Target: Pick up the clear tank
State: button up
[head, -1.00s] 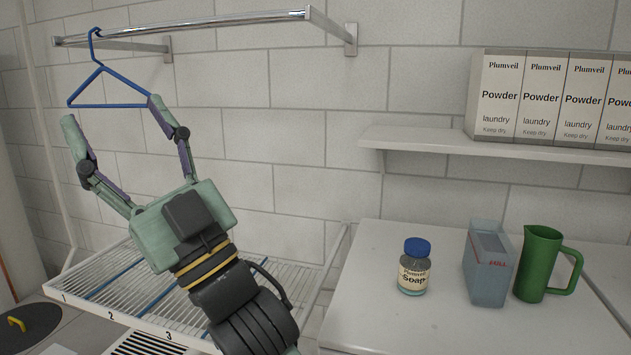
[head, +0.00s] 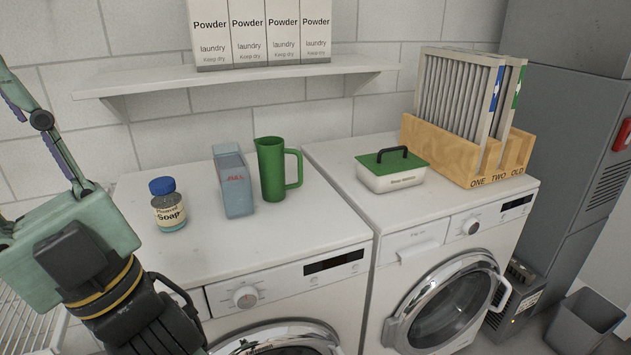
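One finger shows spread outward; the other is mostly cut off by the frame. Nothing shows between the fingers.
The blue-lidded soap jar (head: 169,207) stands left of the tank; the green pitcher (head: 272,170) stands close on its right. A shelf (head: 240,82) with powder boxes (head: 265,30) hangs above. A green-lidded box (head: 392,172) and wooden filter rack (head: 450,150) stand on the right machine.

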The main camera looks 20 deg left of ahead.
aim_at(231, 167)
jog(key=j+z, duration=0.4)
jog(key=k+j+z, duration=0.15)
jog(key=z, duration=0.25)
jog(key=j, duration=1.3)
